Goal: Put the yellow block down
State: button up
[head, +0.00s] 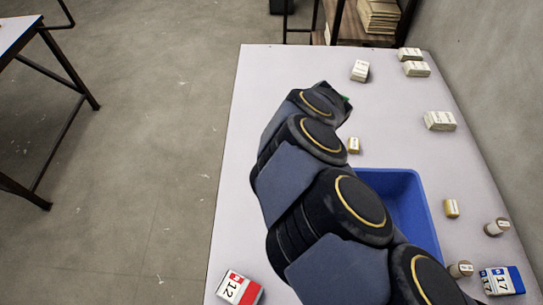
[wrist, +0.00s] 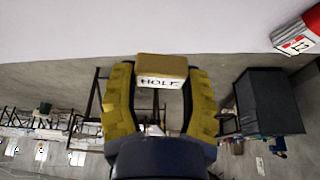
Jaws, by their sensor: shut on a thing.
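A yellow-brown block (wrist: 161,67) with a white face and dark lettering sits between the two yellow fingers of my gripper (wrist: 160,75) in the wrist view. The fingers are shut on its two sides. The pale table (wrist: 60,25) fills the top of that view, and the block lies close to its edge in the picture; I cannot tell whether they touch. In the head view my arm covers the gripper and the held block.
A blue bin (head: 408,205) stands right of my arm. A red-and-white box (head: 239,289) is at the near left, a blue-and-white box (head: 502,281) at the near right. Small blocks (head: 354,145) (head: 452,208) and pale packs (head: 440,121) lie about.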

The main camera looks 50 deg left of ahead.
jog(key=shift+s+d+r, duration=0.35)
jog(key=shift+s+d, duration=0.1)
jog(key=shift+d, duration=0.3)
jog(key=shift+r, duration=0.2)
notch_tip(320, 180, up, 5)
jog(key=w+d+r+m+t+y, duration=0.1)
jog(key=w+d+r+m+t, duration=0.15)
jog(key=w+d+m, duration=0.8)
jog(key=d+f+t, duration=0.2)
jog(key=d+f, duration=0.1)
jog(key=d, duration=0.6)
jog(key=shift+m+g+h, duration=0.25)
jog(key=shift+m+h, duration=0.05)
jog(key=shift+m, duration=0.15)
jog(key=f, duration=1.2)
jog(key=shift+w+a+f, duration=0.1)
jog(key=shift+a+f, duration=0.05)
jog(key=shift+a, duration=0.05)
jog(key=shift+w+f, duration=0.1)
jog(key=shift+f, duration=2.35)
